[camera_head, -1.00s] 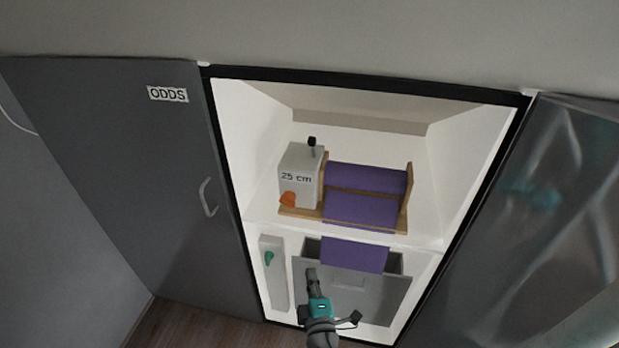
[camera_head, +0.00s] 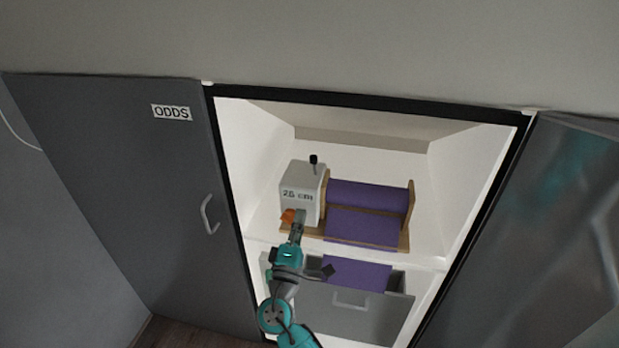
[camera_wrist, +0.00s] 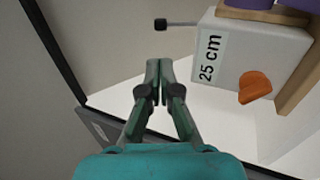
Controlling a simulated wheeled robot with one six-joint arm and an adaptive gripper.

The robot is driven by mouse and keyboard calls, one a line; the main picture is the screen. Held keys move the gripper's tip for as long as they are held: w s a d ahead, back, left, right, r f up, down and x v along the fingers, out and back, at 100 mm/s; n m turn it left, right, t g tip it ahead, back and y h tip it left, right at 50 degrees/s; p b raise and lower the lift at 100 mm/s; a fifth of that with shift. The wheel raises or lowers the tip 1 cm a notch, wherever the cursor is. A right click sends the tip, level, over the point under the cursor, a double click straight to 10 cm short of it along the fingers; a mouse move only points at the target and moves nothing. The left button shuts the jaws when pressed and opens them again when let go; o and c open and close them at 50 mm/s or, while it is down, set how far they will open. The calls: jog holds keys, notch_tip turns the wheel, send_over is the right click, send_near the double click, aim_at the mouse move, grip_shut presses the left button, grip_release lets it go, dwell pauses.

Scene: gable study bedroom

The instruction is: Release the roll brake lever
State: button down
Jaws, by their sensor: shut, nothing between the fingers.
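A light grey box (camera_head: 298,178) marked "25 cm" stands at the left end of a roll of purple material (camera_head: 368,196). An orange lever (camera_head: 288,215) sits low on the box front; it also shows in the wrist view (camera_wrist: 255,87). A black-knobbed handle (camera_head: 313,160) stands up from the box top; its knob (camera_wrist: 160,23) shows in the wrist view. Which of these is the brake lever is not labelled. My gripper (camera_head: 300,214) is shut and empty, overlapping the box's lower front beside the orange lever in the head view. In the wrist view its fingertips (camera_wrist: 158,63) appear apart from the lever.
The roll stands on a wooden frame (camera_head: 409,218) in a white cupboard niche. Purple material hangs over a grey drawer (camera_head: 392,312) below. A grey door (camera_head: 130,190) marked "ODDS" is on the left, a shiny dark panel (camera_head: 535,240) on the right.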

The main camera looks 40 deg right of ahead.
aim_at(313, 159)
jog(key=x, duration=1.4)
jog(key=shift+w+d+r+g+y, duration=0.15)
jog(key=shift+d+r+g+y, duration=0.15)
jog(key=shift+g+y, duration=0.1)
dwell(0.4)
jog(key=shift+w+d+r+g+y, duration=0.3)
jog(key=shift+d+r+g+y, duration=0.1)
jog(key=shift+r+y, duration=0.15)
jog(key=shift+w+d+r+g+y, duration=0.3)
jog(key=shift+w+d+g+y, duration=0.1)
jog(key=shift+g+y, duration=0.3)
jog(key=d+g+y, duration=0.1)
jog(key=w+d+y, duration=0.1)
jog(key=y, duration=0.1)
jog(key=shift+w+r+g, duration=0.25)
jog(key=shift+r+g, duration=0.15)
jog(key=shift+f, duration=0.15)
